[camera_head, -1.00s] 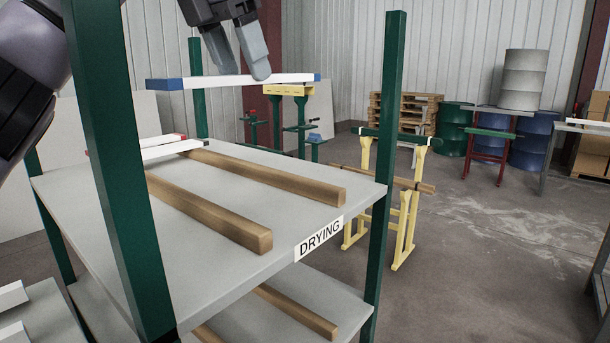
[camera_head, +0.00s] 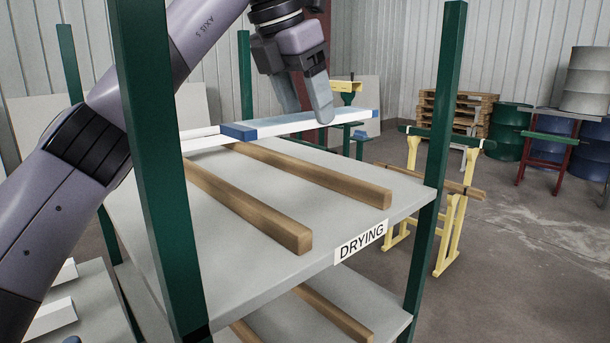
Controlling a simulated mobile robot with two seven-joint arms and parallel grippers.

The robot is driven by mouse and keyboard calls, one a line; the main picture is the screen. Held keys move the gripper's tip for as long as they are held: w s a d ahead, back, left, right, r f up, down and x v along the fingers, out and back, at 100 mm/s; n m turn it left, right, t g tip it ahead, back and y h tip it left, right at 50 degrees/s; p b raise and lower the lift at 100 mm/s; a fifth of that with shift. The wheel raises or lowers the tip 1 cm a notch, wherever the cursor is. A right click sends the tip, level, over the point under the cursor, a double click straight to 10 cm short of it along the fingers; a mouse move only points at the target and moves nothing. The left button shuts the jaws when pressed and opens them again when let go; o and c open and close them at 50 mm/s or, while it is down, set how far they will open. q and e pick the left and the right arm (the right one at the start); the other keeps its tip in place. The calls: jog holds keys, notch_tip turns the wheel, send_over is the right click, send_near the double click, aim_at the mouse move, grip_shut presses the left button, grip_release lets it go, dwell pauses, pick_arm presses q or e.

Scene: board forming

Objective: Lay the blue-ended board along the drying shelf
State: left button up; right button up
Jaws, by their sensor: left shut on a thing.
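The white board with blue ends (camera_head: 285,123) lies level over the back part of the drying shelf (camera_head: 330,235), lengthwise left to right across the line of the wooden bearers (camera_head: 250,207) and (camera_head: 310,174). My left gripper (camera_head: 308,112) is shut on it near its middle, fingers pointing down. Its blue left end shows near the back ends of the bearers; I cannot tell whether it touches them. My right gripper is not in view.
White boards (camera_head: 200,140) lie at the back left of the shelf, partly behind the green post (camera_head: 155,150) and close to the held board's left end. Another green post (camera_head: 438,150) stands at the right corner. The front of the bearers is clear.

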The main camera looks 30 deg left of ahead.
aim_at(287, 119)
pick_arm(q)
notch_tip(287, 119, down, 10)
jog(key=shift+f+b, duration=0.25)
jog(key=shift+b, duration=0.1)
jog(key=shift+f, duration=0.2)
jog(key=o, duration=1.2)
jog(key=shift+r, duration=0.1)
jog(key=shift+r, duration=0.25)
jog(key=p+v, duration=0.1)
jog(key=v, duration=1)
jog(key=shift+s+a+r, duration=0.1)
jog(key=shift+r, duration=0.25)
